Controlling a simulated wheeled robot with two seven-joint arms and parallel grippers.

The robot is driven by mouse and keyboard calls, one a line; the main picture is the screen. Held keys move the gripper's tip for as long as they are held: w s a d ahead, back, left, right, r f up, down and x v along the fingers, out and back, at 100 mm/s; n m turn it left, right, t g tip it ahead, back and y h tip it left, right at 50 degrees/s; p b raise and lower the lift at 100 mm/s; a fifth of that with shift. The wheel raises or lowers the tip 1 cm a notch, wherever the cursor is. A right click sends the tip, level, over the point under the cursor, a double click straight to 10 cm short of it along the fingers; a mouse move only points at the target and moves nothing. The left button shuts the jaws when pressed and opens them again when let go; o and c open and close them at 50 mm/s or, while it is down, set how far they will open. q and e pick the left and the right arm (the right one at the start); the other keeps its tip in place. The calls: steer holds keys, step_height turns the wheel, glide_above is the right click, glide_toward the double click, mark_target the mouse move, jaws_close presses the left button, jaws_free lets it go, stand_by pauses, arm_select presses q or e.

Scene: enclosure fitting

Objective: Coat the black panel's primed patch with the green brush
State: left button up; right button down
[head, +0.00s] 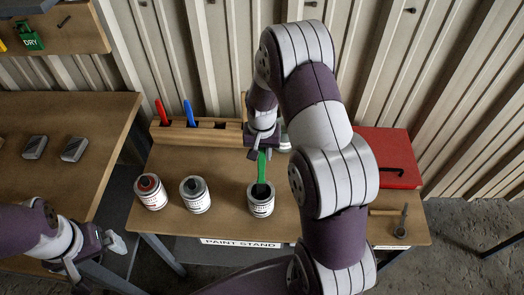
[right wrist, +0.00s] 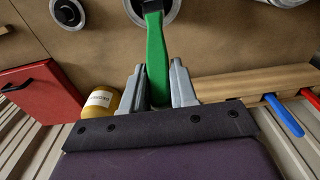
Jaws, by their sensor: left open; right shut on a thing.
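The green brush (head: 262,166) is upright in my right gripper (head: 263,146). In the right wrist view, the right gripper's fingers (right wrist: 158,88) are shut on either side of the green handle (right wrist: 156,58). The brush's lower end overlaps the mouth of an open paint can (head: 261,205); I cannot tell how deep it reaches. My left gripper (head: 113,245) is open and empty at the lower left, beside the paint stand (head: 225,225). I cannot see the black panel or its primed patch in either view.
A red-topped can (head: 150,193) and a grey-topped can (head: 195,196) stand left of the open can. A wooden rack (head: 175,131) holds red and blue brushes. A red box (head: 388,160), a hammer-like tool (head: 401,222) and a yellow jar (right wrist: 99,103) are nearby.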

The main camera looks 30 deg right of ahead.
steer(key=shift+f+b, duration=0.3)
steer(key=shift+f, duration=0.2)
stand_by(0.4)
stand_by(0.9)
step_height(320, 180, up, 7)
steer(key=p, duration=0.6)
stand_by(0.4)
